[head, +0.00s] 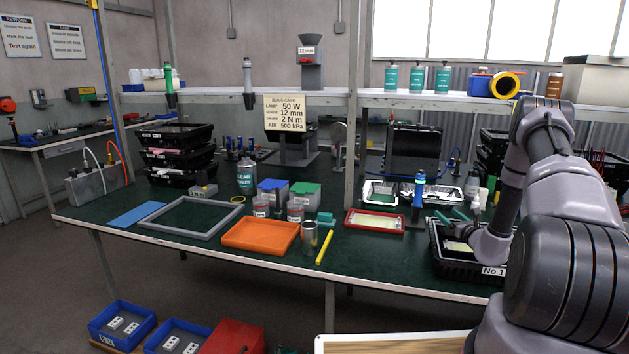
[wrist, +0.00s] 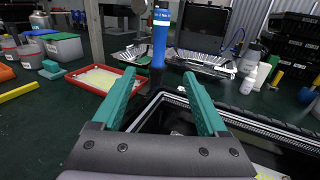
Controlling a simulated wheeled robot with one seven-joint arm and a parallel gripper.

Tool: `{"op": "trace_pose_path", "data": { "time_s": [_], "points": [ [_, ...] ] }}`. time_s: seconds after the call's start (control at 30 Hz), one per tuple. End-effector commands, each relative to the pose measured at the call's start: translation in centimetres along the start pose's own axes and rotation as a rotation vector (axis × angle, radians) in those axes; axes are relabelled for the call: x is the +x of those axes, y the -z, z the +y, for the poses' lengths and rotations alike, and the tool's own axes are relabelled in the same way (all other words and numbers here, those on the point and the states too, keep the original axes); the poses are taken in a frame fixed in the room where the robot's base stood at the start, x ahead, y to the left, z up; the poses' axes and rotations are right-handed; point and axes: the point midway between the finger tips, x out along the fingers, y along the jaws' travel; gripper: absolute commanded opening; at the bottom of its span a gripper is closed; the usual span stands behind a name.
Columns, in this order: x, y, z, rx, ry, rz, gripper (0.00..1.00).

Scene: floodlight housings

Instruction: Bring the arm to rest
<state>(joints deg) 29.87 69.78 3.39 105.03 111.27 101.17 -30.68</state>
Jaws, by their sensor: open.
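My arm (head: 568,270) reaches in from the right side of the head view. My gripper (head: 450,216) has two teal fingers and is over the black crate (head: 470,277) labelled No 1. In the wrist view my gripper (wrist: 161,75) has its fingers spread apart with nothing between them. The crate's ribbed rim (wrist: 262,128) shows below and to the right of the fingers. Part of the crate's inside is hidden by my gripper and arm.
A blue-topped upright tool (head: 419,190) stands just beyond the crate. A red-rimmed tray (head: 376,229) lies left of it. An orange tray (head: 260,249), a grey frame (head: 157,227) and a yellow stick (head: 324,247) lie farther left. A shelf (head: 420,101) spans above the bench.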

Motion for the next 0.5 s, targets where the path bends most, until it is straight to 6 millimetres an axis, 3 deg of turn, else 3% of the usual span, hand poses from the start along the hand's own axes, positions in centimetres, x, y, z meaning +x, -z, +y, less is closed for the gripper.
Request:
{"op": "trace_pose_path", "data": {
  "time_s": [0.27,0.5],
  "points": [
    [0.9,-3.1,2.0,-0.031,-0.083,-0.011,0.76],
    [1.8,-7.4,5.2,-0.082,-0.206,-0.023,0.76]
  ]
}}
